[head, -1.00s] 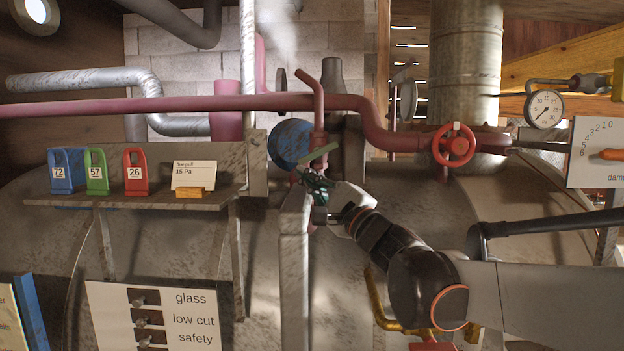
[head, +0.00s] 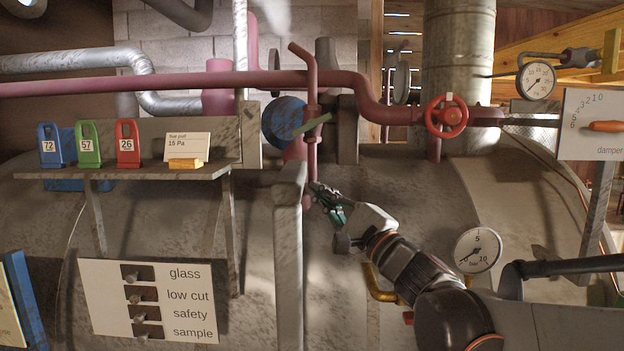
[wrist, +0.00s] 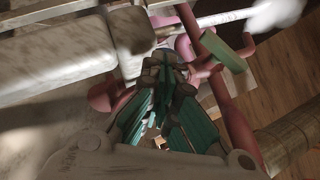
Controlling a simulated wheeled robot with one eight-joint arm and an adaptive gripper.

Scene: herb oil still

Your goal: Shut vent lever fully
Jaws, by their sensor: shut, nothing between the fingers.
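In the wrist view, my gripper's green-padded fingers (wrist: 170,75) meet, with the lever up and to the right. No label on the lever is readable.
A long red pipe (head: 190,86) runs behind the lever. A grey post (head: 289,260) stands just left of my gripper. A red handwheel (head: 446,116) is to the right. A shelf (head: 130,174) with coloured tags is at left. A dial (head: 478,250) is at lower right.

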